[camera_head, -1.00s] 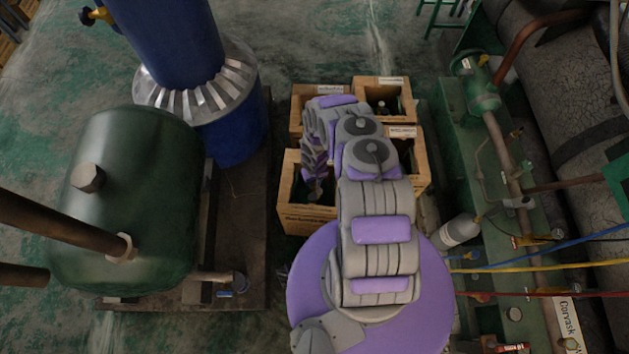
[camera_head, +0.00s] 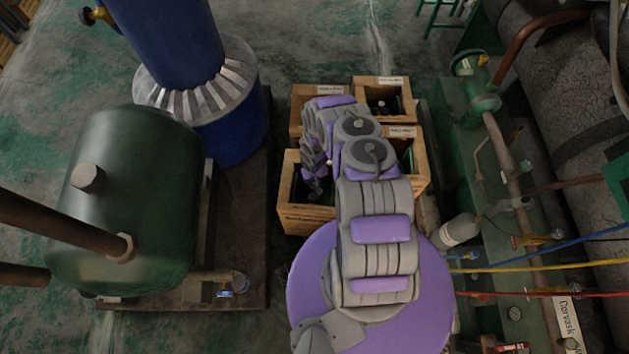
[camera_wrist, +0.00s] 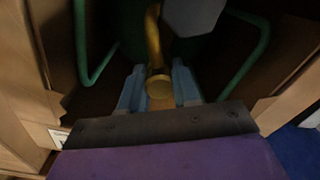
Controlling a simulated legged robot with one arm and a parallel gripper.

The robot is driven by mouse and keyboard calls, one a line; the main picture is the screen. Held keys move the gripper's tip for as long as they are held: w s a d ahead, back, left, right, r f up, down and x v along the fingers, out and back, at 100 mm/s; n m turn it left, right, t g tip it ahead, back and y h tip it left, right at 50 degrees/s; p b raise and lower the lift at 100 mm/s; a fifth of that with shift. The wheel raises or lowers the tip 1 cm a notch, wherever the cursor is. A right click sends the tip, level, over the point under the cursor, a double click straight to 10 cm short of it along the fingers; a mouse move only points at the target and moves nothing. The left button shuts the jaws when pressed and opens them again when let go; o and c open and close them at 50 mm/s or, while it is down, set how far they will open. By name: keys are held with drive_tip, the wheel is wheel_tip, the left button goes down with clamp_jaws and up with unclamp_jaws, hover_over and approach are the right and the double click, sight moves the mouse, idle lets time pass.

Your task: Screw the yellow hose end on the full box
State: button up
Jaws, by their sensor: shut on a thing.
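My gripper (camera_wrist: 158,82) has its two blue-grey fingers closed around a round yellow, brass-like hose end (camera_wrist: 160,88). A yellow hose piece (camera_wrist: 153,38) rises behind it in the wrist view. Below the fingers is a wooden box's dark inside, with green bent bars on both sides. In the head view, my arm reaches into the front left wooden box (camera_head: 306,219); the gripper there is mostly hidden by my wrist. Box labels are too blurred to tell which is full. Whether the hose end touches a fitting cannot be seen.
Other wooden boxes stand close by: back left (camera_head: 300,110), back right (camera_head: 383,83) and front right (camera_head: 421,165). A dark green tank (camera_head: 130,210) stands left.

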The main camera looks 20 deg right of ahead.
drive_tip(key=shift+f+b, duration=0.3)
drive_tip(key=shift+f, duration=0.65)
idle(0.5)
